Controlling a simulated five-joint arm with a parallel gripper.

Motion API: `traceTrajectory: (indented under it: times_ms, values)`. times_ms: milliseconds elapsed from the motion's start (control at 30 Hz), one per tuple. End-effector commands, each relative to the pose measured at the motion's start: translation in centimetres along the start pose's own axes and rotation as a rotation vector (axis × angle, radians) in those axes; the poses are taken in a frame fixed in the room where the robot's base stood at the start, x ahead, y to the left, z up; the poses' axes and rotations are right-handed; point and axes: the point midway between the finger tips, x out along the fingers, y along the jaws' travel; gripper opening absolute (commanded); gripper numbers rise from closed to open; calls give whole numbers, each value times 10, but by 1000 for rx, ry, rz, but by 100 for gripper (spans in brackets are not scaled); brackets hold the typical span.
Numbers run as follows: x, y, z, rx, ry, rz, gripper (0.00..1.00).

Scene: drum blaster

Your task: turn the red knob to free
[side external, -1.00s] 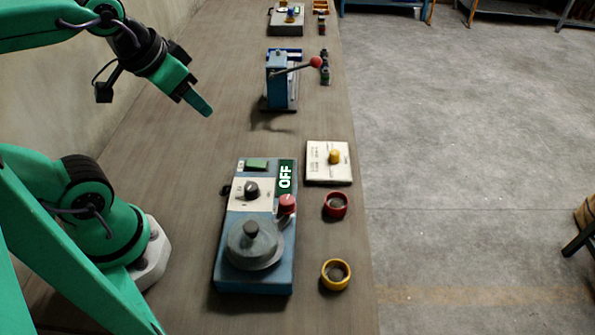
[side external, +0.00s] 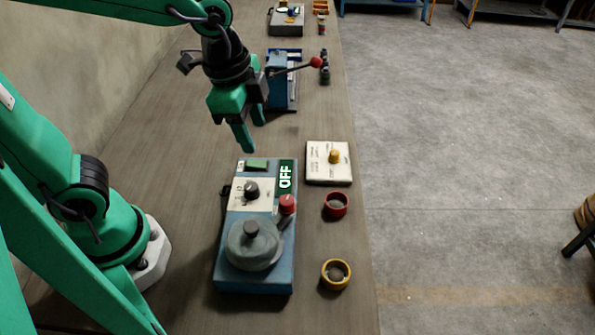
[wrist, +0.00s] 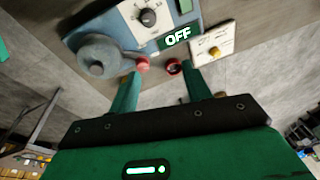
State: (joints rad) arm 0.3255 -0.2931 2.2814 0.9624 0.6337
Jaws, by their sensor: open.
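The red knob (side external: 287,204) sits on the right side of the blue machine (side external: 254,284), below the green OFF display (side external: 285,177). A grey round drum (side external: 252,245) with a dark centre knob is beside it, at lower left. In the wrist view the red knob (wrist: 142,64) lies near the left fingertip. My gripper (side external: 248,138) is open and empty, fingers pointing down, above and beyond the far end of the machine. In the wrist view its two green fingers (wrist: 163,78) stand apart. The knob's pointer direction is too small to tell.
A black knob (side external: 251,190) and a green button (side external: 257,165) are on the machine. A white panel with a yellow knob (side external: 334,156), a red ring (side external: 335,206) and a yellow ring (side external: 336,274) lie to its right. A blue lever press (side external: 281,88) stands behind.

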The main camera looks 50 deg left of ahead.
Motion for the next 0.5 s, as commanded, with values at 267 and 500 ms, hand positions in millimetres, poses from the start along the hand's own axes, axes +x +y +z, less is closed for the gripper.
traceTrajectory:
  times_ms: [267,500]
  values:
    - [34,26,-42,417,-85,107,48]
    - [49,39,-58,595,-112,153,48]
